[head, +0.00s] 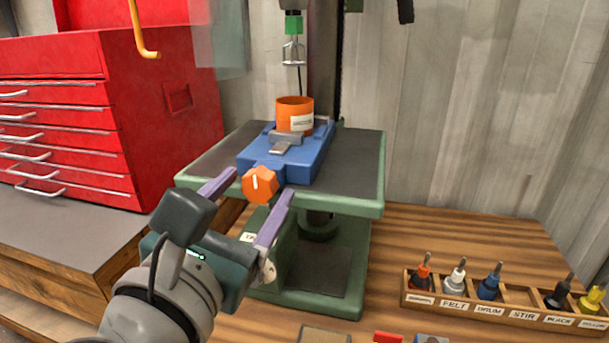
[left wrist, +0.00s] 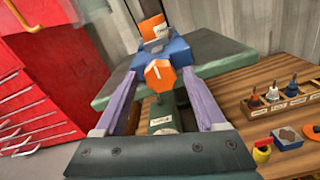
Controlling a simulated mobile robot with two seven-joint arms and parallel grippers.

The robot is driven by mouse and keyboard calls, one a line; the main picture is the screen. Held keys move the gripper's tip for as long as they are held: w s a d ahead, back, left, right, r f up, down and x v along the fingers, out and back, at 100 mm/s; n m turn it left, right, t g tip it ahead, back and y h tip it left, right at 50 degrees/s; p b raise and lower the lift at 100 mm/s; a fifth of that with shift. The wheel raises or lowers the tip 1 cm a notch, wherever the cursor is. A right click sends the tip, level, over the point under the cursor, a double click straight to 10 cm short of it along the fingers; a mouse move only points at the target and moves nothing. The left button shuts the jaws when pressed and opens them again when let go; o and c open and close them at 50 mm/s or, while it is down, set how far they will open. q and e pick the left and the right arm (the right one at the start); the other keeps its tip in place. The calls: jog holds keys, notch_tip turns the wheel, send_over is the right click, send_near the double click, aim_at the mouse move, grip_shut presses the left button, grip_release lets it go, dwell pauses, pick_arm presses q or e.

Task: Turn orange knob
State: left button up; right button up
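The orange knob (head: 260,185) is on the front of a blue vise (head: 300,160), with a white line on its face. The vise sits on the green-edged drill press table (head: 362,165), and an orange cup (head: 294,115) with a white label stands in it. My left gripper (head: 262,185) is open, its two purple fingers on either side of the knob in the head view. In the left wrist view the knob (left wrist: 159,74) shows between and just beyond the fingertips; I cannot tell whether they touch it. My right gripper is not in view.
A red tool chest (head: 110,110) stands at the left. A wooden rack (head: 490,310) of labelled bits is at the right on the wooden bench (head: 440,230). A green chuck with a wire tool (head: 293,45) hangs above the cup. Small items lie at the front edge.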

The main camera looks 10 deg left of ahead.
pick_arm(q)
grip_shut()
dwell(0.3)
